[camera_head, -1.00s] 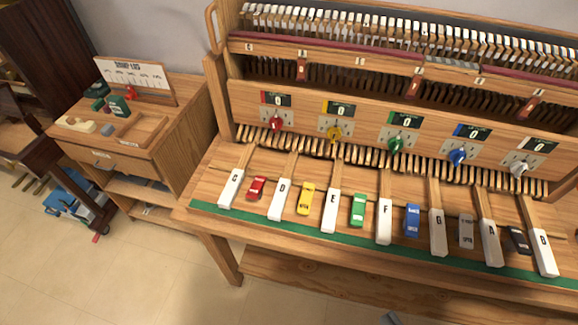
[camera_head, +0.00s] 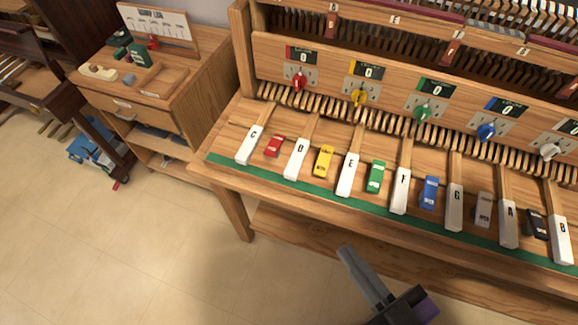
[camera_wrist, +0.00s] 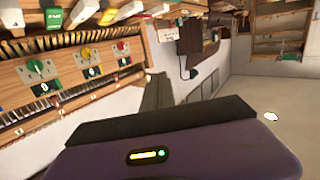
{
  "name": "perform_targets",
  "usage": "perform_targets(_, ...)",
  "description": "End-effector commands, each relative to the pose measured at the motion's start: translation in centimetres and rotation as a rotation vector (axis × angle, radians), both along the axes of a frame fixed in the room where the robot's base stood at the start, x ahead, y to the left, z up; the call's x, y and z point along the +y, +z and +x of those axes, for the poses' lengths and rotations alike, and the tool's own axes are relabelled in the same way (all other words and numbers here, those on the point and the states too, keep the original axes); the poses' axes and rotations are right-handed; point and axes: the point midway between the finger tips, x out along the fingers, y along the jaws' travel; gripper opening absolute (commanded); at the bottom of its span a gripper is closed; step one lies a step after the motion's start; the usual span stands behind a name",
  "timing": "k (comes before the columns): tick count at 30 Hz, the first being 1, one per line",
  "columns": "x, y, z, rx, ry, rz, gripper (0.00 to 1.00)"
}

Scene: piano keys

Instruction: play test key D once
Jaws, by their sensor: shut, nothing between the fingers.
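The white key D (camera_head: 297,158) is in the front row of the keyboard in the head view, between key C (camera_head: 249,145) and key E (camera_head: 347,175). The red block (camera_head: 274,146) is on its left and the yellow block (camera_head: 323,161) on its right. My gripper (camera_head: 348,256) is shut and empty at the bottom of the head view, in front of the bench and to the right of D, touching no key. In the wrist view its dark fingers (camera_wrist: 157,92) stick up from the purple body; which key at the top edge there is D, I cannot tell.
A green strip (camera_head: 330,191) runs along the bench's front edge. Coloured knobs, including a red one (camera_head: 299,81), sit under counters; the readable ones show 0. A side cabinet (camera_head: 190,85) stands at the left. The floor (camera_head: 150,250) in front is open.

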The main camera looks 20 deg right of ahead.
Motion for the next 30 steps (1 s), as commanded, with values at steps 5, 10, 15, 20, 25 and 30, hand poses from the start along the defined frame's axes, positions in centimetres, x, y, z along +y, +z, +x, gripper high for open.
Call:
perform_targets(5,4.1,-2.1,3.8,-0.016,0.106,-0.045,0.00)
perform_targets(10,7.9,-4.6,7.3,0.010,0.172,-0.090,0.00)
perform_targets(15,11.4,-6.9,10.8,0.056,0.197,-0.136,0.00)
perform_targets(20,14.4,-8.4,14.2,0.104,0.174,-0.176,0.00)
perform_targets(25,16.7,-9.1,17.7,0.152,0.089,-0.205,0.00)
perform_targets(30,17.9,-8.6,20.9,0.187,-0.077,-0.200,0.00)
